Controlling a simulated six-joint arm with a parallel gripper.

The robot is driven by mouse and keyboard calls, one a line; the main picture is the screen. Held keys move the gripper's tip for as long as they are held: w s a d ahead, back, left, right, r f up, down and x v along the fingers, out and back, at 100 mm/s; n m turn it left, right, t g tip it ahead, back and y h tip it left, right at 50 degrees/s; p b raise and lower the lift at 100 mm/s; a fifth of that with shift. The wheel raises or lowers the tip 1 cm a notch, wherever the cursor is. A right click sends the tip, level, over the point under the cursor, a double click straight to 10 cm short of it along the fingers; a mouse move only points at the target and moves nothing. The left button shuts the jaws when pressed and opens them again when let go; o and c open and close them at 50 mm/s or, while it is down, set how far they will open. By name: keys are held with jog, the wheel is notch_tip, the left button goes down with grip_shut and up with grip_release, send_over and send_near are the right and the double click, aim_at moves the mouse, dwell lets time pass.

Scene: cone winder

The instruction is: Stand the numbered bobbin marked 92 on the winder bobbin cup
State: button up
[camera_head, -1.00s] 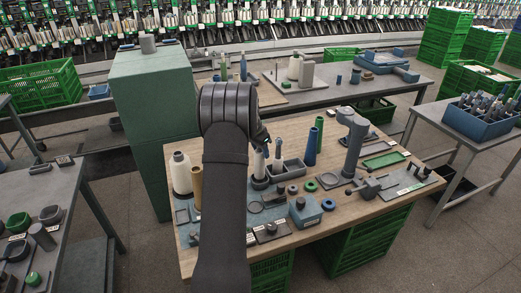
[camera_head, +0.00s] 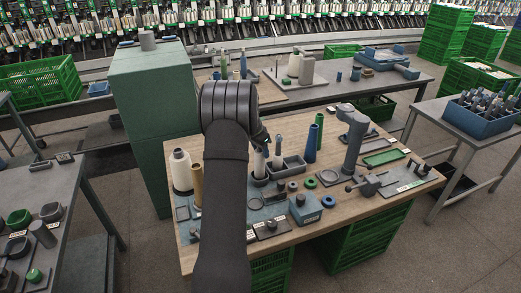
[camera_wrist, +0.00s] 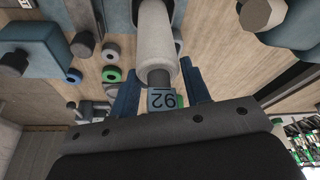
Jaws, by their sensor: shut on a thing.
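The bobbin marked 92 is a pale, upright tube (camera_wrist: 155,45) in the wrist view. Its blue number label (camera_wrist: 162,99) faces the camera between the fingers. My gripper (camera_wrist: 160,78) is shut on its dark end, one blue finger on each side. In the head view the pale bobbin (camera_head: 259,162) hangs below my wrist, directly above a dark round cup (camera_head: 260,180) on the wooden table. Its lower end meets or overlaps the cup in the picture; I cannot tell whether it is seated. The fingers are mostly hidden behind my arm in the head view.
A second numbered bobbin (camera_head: 277,150) stands close by on the right, by a grey tray (camera_head: 292,167). A cream cone (camera_head: 181,172) and tan tube (camera_head: 196,184) stand left. A blue tube (camera_head: 311,145) and grey post (camera_head: 352,143) stand right.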

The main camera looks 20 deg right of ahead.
jog(key=shift+f, duration=0.15)
jog(key=shift+f, duration=0.35)
jog(key=o, duration=1)
jog(key=v, duration=1.7)
jog(key=shift+r, duration=0.2)
